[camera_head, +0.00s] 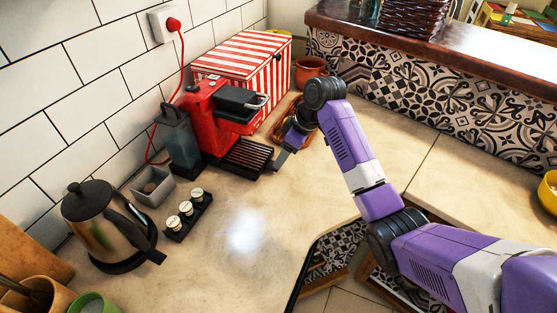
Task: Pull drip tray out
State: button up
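The red coffee machine (207,107) stands on the counter near the tiled wall. Its drip tray (245,158), dark with a slatted top, lies at the machine's base, below the spout. My gripper (279,160) is low over the counter, just right of the tray's front end. Its grey fingertip is close to the tray; I cannot tell whether they touch. The finger opening is not clear from this angle. My purple arm reaches in from the right.
A kettle (103,222), a grey box (153,187) and a black holder with capsules (187,216) stand left of the machine. A red-and-white striped box (245,62) and a clay pot (309,70) are behind. The counter in front of the tray is clear.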

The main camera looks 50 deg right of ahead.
aim_at(256, 159)
jog(key=shift+x, duration=2.2)
jog(key=shift+c, duration=0.2)
grip_shut()
